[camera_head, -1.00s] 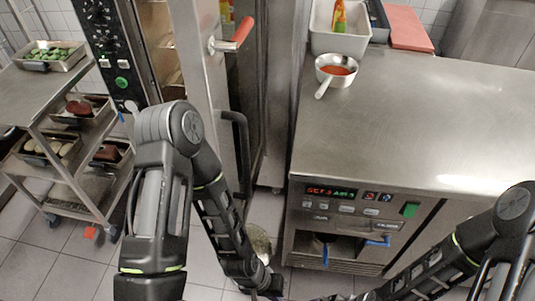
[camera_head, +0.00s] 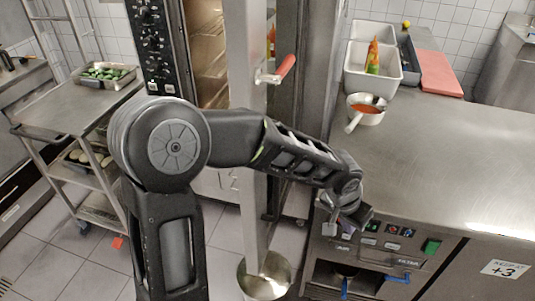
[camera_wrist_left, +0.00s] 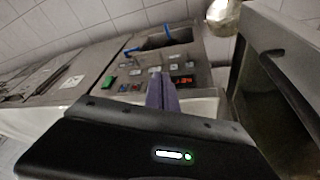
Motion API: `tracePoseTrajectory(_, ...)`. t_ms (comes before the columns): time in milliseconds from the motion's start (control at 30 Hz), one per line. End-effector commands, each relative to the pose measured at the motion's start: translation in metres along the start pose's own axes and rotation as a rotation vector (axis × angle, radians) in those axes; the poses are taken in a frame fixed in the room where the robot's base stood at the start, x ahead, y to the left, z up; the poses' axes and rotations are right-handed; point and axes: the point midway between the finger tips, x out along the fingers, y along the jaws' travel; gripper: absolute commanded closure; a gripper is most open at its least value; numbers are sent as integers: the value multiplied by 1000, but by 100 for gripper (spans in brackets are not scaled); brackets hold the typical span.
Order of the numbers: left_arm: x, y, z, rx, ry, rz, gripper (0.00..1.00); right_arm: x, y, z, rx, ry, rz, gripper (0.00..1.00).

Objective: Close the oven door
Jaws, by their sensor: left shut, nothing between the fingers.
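The oven stands at the back left, with a dark control panel (camera_head: 157,48) and a lit interior (camera_head: 208,50). Its door (camera_head: 246,120) stands open, seen nearly edge-on, with a red-gripped handle (camera_head: 279,70). My left arm reaches across in front of the door. My left gripper (camera_head: 357,217) is to the right of the door, by the counter's front panel, apart from the handle. In the left wrist view its purple fingers (camera_wrist_left: 162,92) are together and empty. A door-like framed dark panel (camera_wrist_left: 283,75) shows at the right there. My right gripper is out of view.
A steel counter (camera_head: 450,150) with a control panel is at the right, bearing a saucepan (camera_head: 366,108), white bins (camera_head: 372,70) and a red board (camera_head: 440,73). A trolley (camera_head: 75,105) stands left.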

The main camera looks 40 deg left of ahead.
Motion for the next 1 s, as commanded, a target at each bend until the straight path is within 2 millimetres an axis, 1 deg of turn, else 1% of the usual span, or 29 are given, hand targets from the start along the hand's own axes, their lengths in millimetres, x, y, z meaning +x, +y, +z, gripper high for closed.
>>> tracePoseTrajectory(33,-41,-23,-19,-16,22,-97,100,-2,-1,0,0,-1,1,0)
tracePoseTrajectory(67,-63,-39,-25,-38,24,-164,100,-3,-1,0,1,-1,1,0)
tracePoseTrajectory(100,-92,-61,-29,-77,24,-256,100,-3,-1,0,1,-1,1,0)
tracePoseTrajectory(133,-112,-76,-30,-111,26,-321,100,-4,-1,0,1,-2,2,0)
tracePoseTrajectory(200,-154,-107,-27,-202,25,-462,100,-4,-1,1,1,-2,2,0)
tracePoseTrajectory(300,-195,-138,-18,-322,23,-612,100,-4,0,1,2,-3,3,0)
tracePoseTrajectory(333,-204,-144,-15,-350,21,-645,100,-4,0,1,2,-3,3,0)
tracePoseTrajectory(400,-218,-153,-9,-397,20,-699,100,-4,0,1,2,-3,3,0)
tracePoseTrajectory(500,-226,-158,-6,-425,20,-730,100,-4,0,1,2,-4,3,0)
tracePoseTrajectory(833,-224,-158,-5,-424,17,-730,100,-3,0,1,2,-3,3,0)
tracePoseTrajectory(1000,-216,-163,-3,-425,17,-729,100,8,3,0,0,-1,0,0)
